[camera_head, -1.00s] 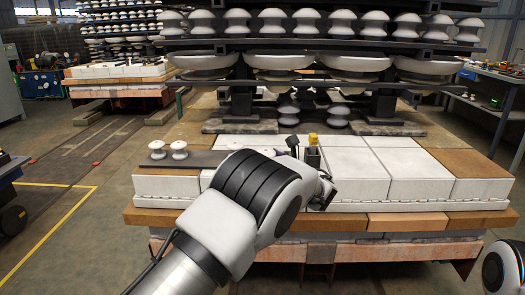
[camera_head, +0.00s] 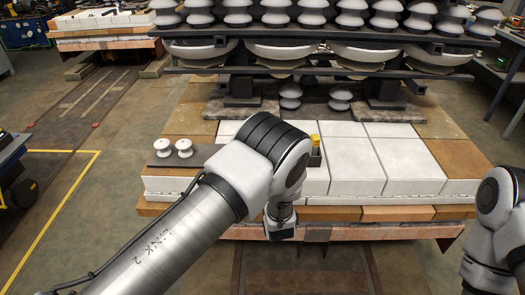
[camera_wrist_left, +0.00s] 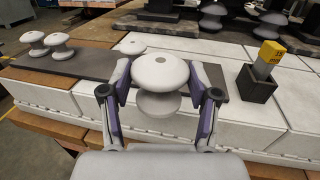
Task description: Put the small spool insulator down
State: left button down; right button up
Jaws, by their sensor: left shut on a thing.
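My left gripper (camera_wrist_left: 160,84) is shut on a small white spool insulator (camera_wrist_left: 160,70), held upright between its purple-padded fingers. Its upper disc shows clearly and its lower disc partly. The held spool appears over or just in front of a dark flat board (camera_wrist_left: 62,62); I cannot tell its height or any contact. In the head view my own arm hides this gripper and the held spool. Two similar spools stand at the left of the board (camera_head: 160,160), and another white disc (camera_wrist_left: 130,47) shows behind the held spool. My right gripper is out of view.
A dark square holder with a yellow-topped block (camera_wrist_left: 268,58) stands right of the board on white blocks (camera_head: 355,168). Racks of large insulators (camera_head: 300,48) rise behind. Open white surface lies right of the holder.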

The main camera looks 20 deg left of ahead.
pick_arm(q)
jog(key=w+f+b, duration=0.1)
jog(key=b, duration=0.4)
jog(key=shift+w+a+f+b, duration=0.3)
jog(key=shift+w+f+b, duration=0.05)
jog(key=shift+w+b, duration=0.05)
jog(key=x, duration=0.4)
jog(key=d+x, duration=0.1)
jog(key=x, duration=0.3)
jog(key=w+p+x, duration=0.1)
jog(key=x, duration=0.3)
jog(key=shift+w+d, duration=0.25)
jog(key=shift+w, duration=0.05)
jog(key=shift+w+f, duration=0.15)
jog(key=shift+f, duration=0.05)
notch_tip(320, 180, down, 3)
jog(key=shift+r, duration=0.2)
jog(key=shift+f, duration=0.35)
jog(key=shift+c, duration=1.3)
grip_release()
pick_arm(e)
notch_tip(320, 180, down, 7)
